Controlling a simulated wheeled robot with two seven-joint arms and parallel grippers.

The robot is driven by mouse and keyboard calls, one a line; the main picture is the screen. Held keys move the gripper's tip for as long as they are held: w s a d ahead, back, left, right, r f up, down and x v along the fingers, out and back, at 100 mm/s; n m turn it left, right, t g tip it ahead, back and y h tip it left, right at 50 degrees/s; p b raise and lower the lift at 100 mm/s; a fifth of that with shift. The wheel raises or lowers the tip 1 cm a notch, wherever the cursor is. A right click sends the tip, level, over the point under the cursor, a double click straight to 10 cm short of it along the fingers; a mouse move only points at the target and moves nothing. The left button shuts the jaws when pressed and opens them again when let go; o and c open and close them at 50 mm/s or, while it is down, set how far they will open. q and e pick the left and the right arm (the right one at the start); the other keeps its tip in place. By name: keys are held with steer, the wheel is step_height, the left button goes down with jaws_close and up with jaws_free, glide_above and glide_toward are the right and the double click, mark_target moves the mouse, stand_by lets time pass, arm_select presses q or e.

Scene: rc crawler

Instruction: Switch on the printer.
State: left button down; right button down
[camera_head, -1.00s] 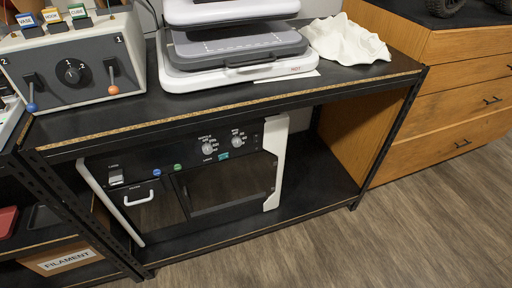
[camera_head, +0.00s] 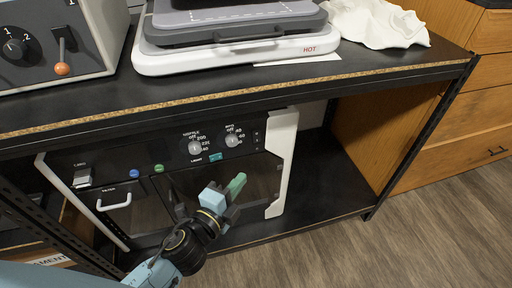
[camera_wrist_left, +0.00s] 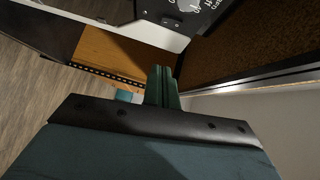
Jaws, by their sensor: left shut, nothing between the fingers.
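The printer (camera_head: 262,140) is a black-fronted machine with white side frames on the lower shelf in the head view. Its front has two knobs, a rocker-like switch (camera_head: 83,177) at the left, blue and green buttons and a teal LIGHT button (camera_head: 215,157). A dark window fills the lower front. My left gripper (camera_head: 237,186) is in front of that window, below the knobs, with its green fingers shut and empty. The closed fingers (camera_wrist_left: 162,85) also show in the left wrist view, with part of the printer's panel (camera_wrist_left: 185,14) beyond them. My right gripper is not in view.
The black upper shelf (camera_head: 400,68) overhangs the printer. On it stand a grey control box (camera_head: 55,45), a white heat press marked HOT (camera_head: 235,57) and a white cloth (camera_head: 378,22). A wooden drawer cabinet is at the right. The floor in front is clear.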

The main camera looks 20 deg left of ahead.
mark_target(257, 137)
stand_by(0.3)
